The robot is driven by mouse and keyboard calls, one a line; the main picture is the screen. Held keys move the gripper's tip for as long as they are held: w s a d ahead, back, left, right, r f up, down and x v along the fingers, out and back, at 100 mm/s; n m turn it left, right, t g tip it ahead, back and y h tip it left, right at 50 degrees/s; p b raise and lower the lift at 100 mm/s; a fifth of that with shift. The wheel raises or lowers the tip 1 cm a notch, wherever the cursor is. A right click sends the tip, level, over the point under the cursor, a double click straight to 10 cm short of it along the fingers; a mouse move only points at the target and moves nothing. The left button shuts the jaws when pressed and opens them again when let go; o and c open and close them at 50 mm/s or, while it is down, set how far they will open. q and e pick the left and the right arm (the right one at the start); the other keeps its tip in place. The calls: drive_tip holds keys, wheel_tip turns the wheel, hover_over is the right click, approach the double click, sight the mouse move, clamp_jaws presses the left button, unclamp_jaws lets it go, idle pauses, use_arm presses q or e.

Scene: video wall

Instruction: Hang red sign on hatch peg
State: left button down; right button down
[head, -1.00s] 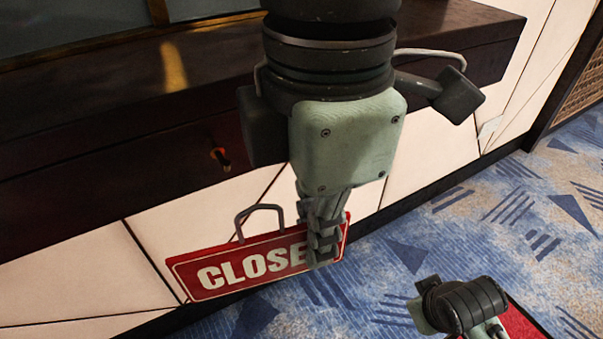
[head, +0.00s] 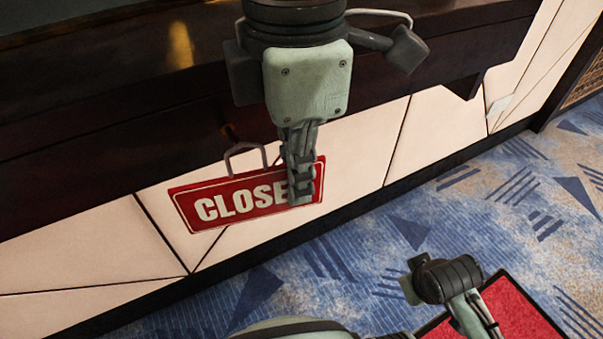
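The red sign (head: 235,203) with white "CLOSE" lettering hangs in the air in front of the pale panelled wall, tilted slightly up to the right. A grey wire loop (head: 245,151) stands up from its top edge. My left gripper (head: 303,190) points down and is shut on the sign's right end, hiding the last lettering. A small peg (head: 228,132), dark with a trace of orange, shows on the dark wood just above the loop's left side. I cannot tell whether loop and peg touch. My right gripper cannot be made out.
A dark wooden counter (head: 100,110) runs across the upper left, above pale wall panels (head: 90,255). Blue patterned carpet (head: 370,250) lies below, with a red mat (head: 520,310) at the lower right. Parts of my own body show along the bottom.

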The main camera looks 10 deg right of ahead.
idle(0.7)
use_arm(q)
drive_tip(key=shift+b, duration=0.45)
drive_tip(key=shift+b, duration=0.45)
drive_tip(key=shift+w, duration=0.25)
idle(0.5)
drive_tip(key=shift+w+a+b, duration=0.25)
drive_tip(key=shift+w+b, duration=0.05)
drive_tip(key=shift+w, duration=0.4)
drive_tip(key=shift+w+a+b, duration=0.25)
drive_tip(key=shift+w, duration=0.45)
drive_tip(key=shift+f, duration=0.1)
